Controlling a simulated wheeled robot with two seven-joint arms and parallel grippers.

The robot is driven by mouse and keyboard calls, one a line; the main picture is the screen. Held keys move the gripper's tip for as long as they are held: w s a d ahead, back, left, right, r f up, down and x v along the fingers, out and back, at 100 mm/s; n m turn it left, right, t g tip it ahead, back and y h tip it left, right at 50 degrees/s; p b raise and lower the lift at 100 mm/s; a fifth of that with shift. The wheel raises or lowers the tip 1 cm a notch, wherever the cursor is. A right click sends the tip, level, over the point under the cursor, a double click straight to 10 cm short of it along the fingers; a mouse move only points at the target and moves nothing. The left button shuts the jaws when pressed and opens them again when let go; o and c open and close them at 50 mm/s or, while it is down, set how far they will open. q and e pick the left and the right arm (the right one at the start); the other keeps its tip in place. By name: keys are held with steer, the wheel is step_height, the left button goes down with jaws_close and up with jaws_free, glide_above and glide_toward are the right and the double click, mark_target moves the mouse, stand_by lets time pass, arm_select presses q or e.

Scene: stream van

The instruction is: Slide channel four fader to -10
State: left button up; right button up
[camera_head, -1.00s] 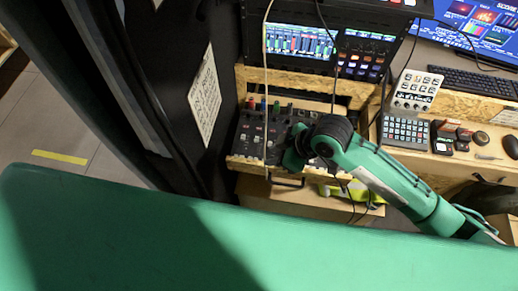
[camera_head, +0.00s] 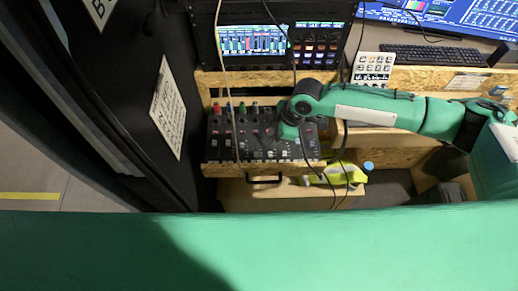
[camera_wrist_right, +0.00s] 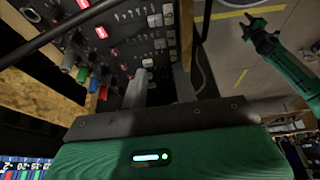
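The mixer (camera_head: 228,140), a dark panel with knobs and faders, sits on a wooden shelf below the rack. My right gripper (camera_head: 289,131) points down over its right half in the head view; the wrist hides its fingers there. In the right wrist view, the two grey fingers of my right gripper (camera_wrist_right: 158,78) stand apart with a gap between them, close over the mixer panel (camera_wrist_right: 118,48). I cannot tell which channel's fader lies by them, or any touch. My left gripper (camera_wrist_right: 257,27) shows in the right wrist view, away from the mixer, with its prongs apart.
A rack screen (camera_head: 254,40) and a button panel (camera_head: 317,48) stand behind the mixer. Thin cables hang across the mixer. A yellow item (camera_head: 345,174) lies on the lower shelf. A keyboard (camera_head: 430,54) and a white button pad (camera_head: 373,68) are on the desk at right.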

mark_target(257, 154)
steer(key=p+x, duration=0.2)
steer(key=x, duration=0.8)
steer(key=shift+a+f, duration=0.2)
jaws_close()
